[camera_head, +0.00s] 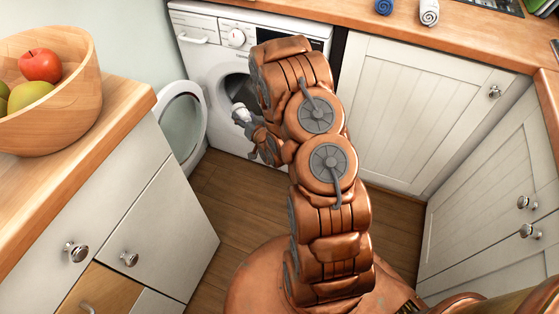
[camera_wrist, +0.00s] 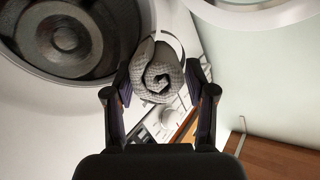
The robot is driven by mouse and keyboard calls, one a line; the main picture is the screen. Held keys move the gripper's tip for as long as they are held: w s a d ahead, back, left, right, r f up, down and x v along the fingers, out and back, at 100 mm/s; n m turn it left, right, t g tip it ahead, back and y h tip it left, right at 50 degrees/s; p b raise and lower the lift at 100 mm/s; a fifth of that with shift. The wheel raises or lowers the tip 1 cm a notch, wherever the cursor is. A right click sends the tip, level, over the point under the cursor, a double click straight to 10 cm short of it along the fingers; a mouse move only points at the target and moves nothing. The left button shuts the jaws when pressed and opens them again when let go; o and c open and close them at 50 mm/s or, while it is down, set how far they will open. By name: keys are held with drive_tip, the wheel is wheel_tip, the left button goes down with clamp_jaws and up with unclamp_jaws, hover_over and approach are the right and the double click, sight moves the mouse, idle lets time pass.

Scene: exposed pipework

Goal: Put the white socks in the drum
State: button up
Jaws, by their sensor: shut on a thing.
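My gripper (camera_wrist: 158,105) is shut on a rolled pair of white socks (camera_wrist: 158,72), which looks pale grey in the wrist view. The socks show as a small white shape (camera_head: 241,113) in the head view, in front of the washing machine (camera_head: 205,55). The machine's drum (camera_wrist: 68,35) is open, at the upper left of the wrist view. The socks are outside it, to its right in that view. My arm hides part of the drum opening in the head view. The machine's round door (camera_head: 181,122) stands open on the left.
A blue roll (camera_head: 384,6) and a white roll (camera_head: 429,12) lie on the back worktop (camera_head: 475,40). A wooden fruit bowl (camera_head: 70,115) stands on the left counter. White cabinets (camera_head: 410,105) close in the right side. Wooden floor (camera_head: 225,205) is clear between the counters.

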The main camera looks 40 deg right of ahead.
drive_tip(key=s+d+f+m+h+b, duration=0.25)
drive_tip(key=s+d+f+b, duration=0.2)
drive_tip(key=f, duration=0.45)
drive_tip(key=s+d+f+m+h+b, duration=0.1)
drive_tip(key=s+d+f+m+b, duration=0.25)
drive_tip(key=s+f, duration=0.35)
drive_tip(key=r+b+x, duration=0.1)
drive_tip(key=b+x, duration=0.3)
drive_tip(key=x, duration=0.9)
drive_tip(key=r+b+x, duration=0.2)
drive_tip(key=b+x, duration=0.2)
drive_tip(key=x, duration=1)
drive_tip(key=r+b+x, duration=0.1)
drive_tip(key=b+x, duration=0.3)
drive_tip(key=x, duration=0.9)
drive_tip(key=shift+w+d+r+n+g, duration=0.25)
drive_tip(key=shift+w+n+g, duration=0.05)
drive_tip(key=shift+w, duration=0.2)
